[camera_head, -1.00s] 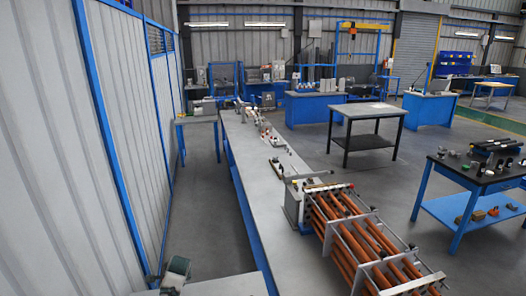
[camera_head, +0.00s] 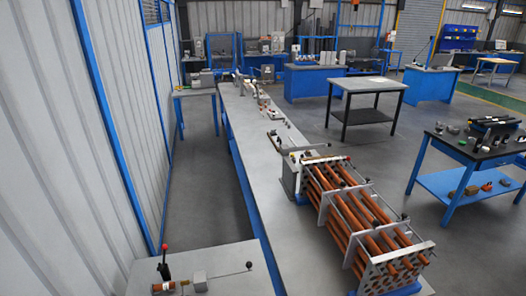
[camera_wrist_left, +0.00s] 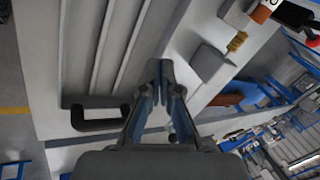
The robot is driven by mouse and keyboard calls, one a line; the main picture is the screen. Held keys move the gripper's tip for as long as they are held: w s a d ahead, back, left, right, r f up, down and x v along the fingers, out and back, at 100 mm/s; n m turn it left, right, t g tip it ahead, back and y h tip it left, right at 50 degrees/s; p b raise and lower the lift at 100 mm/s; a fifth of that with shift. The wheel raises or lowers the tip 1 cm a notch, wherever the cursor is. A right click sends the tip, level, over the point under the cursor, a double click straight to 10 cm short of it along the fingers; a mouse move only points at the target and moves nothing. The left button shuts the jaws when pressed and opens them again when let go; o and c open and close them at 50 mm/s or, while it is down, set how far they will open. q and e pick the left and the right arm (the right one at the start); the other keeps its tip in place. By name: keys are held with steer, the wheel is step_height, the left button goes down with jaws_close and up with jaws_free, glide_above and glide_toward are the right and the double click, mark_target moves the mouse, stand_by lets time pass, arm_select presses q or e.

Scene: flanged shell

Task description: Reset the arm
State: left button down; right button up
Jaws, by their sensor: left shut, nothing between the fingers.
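My left gripper (camera_wrist_left: 160,80) shows in the left wrist view with its fingers together and nothing between them. Beyond it are pale grey panel-like surfaces, and a dark handle (camera_wrist_left: 98,115) lies to its left, apart from the fingers. No arm or gripper of mine shows in the head view. There, a bundle of orange tubes (camera_head: 352,215) held in grey plates sits at the near end of the long grey bench (camera_head: 262,175). My right gripper is in neither view.
A small grey table (camera_head: 215,275) at the bottom left of the head view carries a red-knobbed lever (camera_head: 165,262) and a small metal block (camera_head: 200,281). A corrugated wall (camera_head: 60,150) runs along the left. A blue table (camera_head: 465,180) stands at the right. Grey floor lies between.

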arm_select(q)
steer(key=s+d+r+n+h, duration=0.15)
steer(key=s+n, duration=0.25)
steer(key=s, duration=1.2)
steer(key=s+d+r+n+h, duration=0.15)
steer(key=s+n, duration=0.25)
steer(key=s, duration=1.2)
step_height(320, 180, down, 27)
steer(key=g+y+b, duration=0.1)
steer(key=g+b, duration=0.1)
steer(key=s+a+f+g+b, duration=0.1)
steer(key=s+a+f+b, duration=0.1)
steer(key=s+f, duration=1.7)
steer(key=shift+s+a+f, duration=0.15)
steer(key=shift+a+f, duration=0.2)
steer(key=shift+a, duration=0.2)
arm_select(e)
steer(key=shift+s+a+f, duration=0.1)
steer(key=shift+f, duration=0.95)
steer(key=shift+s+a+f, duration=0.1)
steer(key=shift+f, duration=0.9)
